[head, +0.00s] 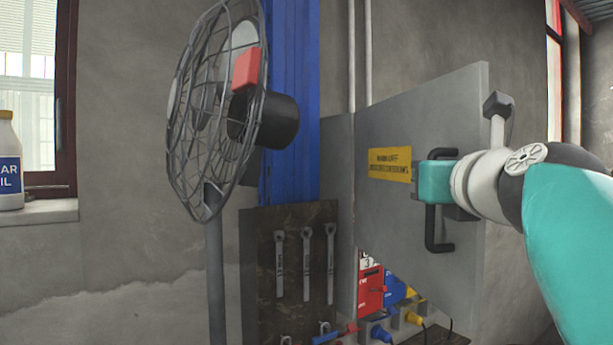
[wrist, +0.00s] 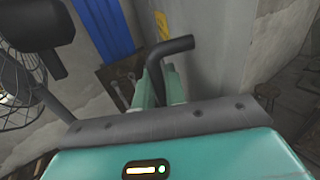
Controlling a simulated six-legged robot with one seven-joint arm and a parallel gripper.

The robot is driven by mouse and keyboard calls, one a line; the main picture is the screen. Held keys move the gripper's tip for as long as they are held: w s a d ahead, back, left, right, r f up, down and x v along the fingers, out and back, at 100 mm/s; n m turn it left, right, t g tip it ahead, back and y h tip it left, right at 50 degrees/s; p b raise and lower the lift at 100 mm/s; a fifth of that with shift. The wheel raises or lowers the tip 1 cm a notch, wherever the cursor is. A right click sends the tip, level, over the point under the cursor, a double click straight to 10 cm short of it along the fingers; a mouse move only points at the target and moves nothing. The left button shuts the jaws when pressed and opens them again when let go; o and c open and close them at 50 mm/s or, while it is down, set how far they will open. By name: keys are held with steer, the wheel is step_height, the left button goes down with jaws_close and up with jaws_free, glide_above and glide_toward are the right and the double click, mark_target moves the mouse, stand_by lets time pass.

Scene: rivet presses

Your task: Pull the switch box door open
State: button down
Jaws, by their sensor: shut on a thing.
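The switch box door (head: 390,125) is a flat grey panel with a yellow warning label (head: 390,164), right of centre in the head view. It appears swung out at an angle, with coloured parts showing below its lower edge. Its black bar handle (head: 440,243) is partly covered by my gripper (head: 434,182). In the wrist view the handle (wrist: 168,47) bends over between the teal fingers of my gripper (wrist: 160,85), which are shut on it. The exact contact is partly hidden. A grey lever (head: 496,112) sits at the door's right edge.
A caged fan (head: 215,110) on a pole stands left of the door. A board with several wrenches (head: 306,265) hangs between them. Red switches (head: 370,290) and coloured plugs (head: 413,318) lie below the door. A bottle (head: 9,165) stands on the left windowsill.

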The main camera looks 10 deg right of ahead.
steer(key=c, duration=1.8)
jaws_free()
steer(key=s, duration=0.4)
steer(key=s+a, duration=0.1)
steer(key=s, duration=0.8)
steer(key=shift+s+a, duration=0.3)
steer(key=shift+s, duration=0.1)
